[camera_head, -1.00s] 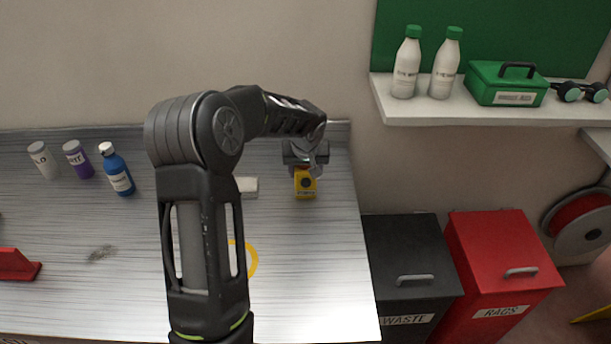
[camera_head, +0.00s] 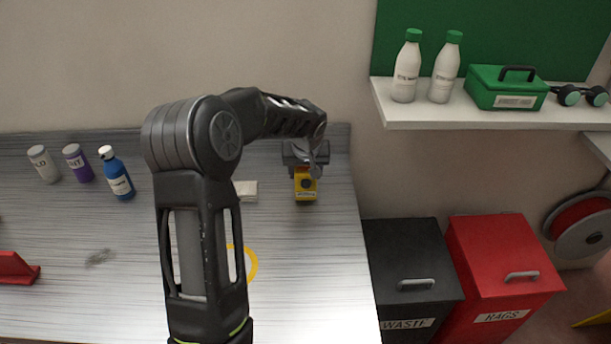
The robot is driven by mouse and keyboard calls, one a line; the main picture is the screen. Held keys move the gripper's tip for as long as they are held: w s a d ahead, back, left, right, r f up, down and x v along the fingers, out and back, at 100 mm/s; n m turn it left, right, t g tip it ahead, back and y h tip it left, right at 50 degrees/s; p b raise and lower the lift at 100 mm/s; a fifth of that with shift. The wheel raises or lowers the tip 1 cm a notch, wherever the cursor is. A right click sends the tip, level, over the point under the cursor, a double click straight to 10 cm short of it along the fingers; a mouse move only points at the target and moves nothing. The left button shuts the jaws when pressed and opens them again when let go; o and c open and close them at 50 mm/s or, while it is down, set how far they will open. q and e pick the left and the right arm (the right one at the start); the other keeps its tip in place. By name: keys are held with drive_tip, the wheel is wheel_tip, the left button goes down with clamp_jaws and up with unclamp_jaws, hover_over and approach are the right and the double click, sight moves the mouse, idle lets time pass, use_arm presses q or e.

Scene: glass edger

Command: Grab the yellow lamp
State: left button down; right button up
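The yellow lamp (camera_head: 306,186) is a small yellow block with a dark round spot, near the back right corner of the metal-topped bench (camera_head: 310,270). An arm comes in from the lower left and reaches over the bench; I take it as my left one. Its dark gripper (camera_head: 308,168) is right at the lamp's upper, far end and overlaps it in the picture. The fingers are small and partly hidden, so I cannot tell whether they are closed on the lamp. My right gripper is not in view.
A pale block (camera_head: 247,190) lies left of the lamp. A yellow ring (camera_head: 252,264) is partly behind my arm. A blue bottle (camera_head: 117,175) and two canisters stand at back left. Right of the bench are a black waste bin (camera_head: 408,255), a red rags bin (camera_head: 498,260) and a shelf (camera_head: 430,116).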

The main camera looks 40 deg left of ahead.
use_arm(q)
wheel_tip(320, 180, up, 9)
drive_tip(key=shift+r+b, duration=0.1)
drive_tip(key=shift+b, duration=0.65)
